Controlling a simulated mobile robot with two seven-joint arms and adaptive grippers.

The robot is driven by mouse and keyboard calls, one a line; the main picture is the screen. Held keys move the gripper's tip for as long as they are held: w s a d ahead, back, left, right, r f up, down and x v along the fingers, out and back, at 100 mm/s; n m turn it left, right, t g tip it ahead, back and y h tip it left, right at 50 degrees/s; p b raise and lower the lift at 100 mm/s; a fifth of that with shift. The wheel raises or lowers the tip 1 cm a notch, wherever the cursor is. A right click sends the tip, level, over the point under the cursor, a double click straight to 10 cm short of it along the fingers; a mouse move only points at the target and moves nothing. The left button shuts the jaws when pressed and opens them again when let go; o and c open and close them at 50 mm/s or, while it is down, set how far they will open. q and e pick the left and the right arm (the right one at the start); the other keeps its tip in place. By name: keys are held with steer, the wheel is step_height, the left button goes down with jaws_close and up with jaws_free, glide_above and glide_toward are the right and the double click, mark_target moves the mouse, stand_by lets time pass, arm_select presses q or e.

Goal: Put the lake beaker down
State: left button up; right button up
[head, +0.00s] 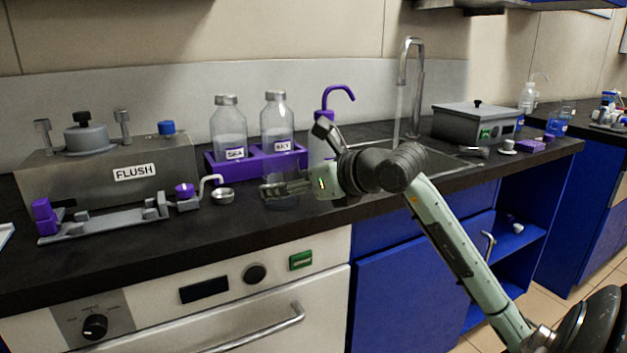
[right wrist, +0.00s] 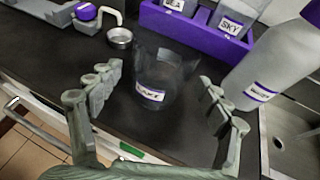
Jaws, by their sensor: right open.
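The lake beaker (right wrist: 165,75) is a clear glass with a white-and-purple label in the right wrist view; the label is hard to read. It appears to stand upright on the black counter, close to the front edge. My left gripper is in neither view.
A purple rack (head: 240,168) with bottles labelled SEA and SKY stands behind. A wash bottle (right wrist: 270,65) with a purple spout is close on the right, before the sink. A small metal dish (head: 222,195) and the FLUSH unit (head: 100,165) are to the left.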

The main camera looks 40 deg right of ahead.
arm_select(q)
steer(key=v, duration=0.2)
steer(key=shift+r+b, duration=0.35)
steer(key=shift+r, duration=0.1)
arm_select(e)
steer(key=v, duration=0.9)
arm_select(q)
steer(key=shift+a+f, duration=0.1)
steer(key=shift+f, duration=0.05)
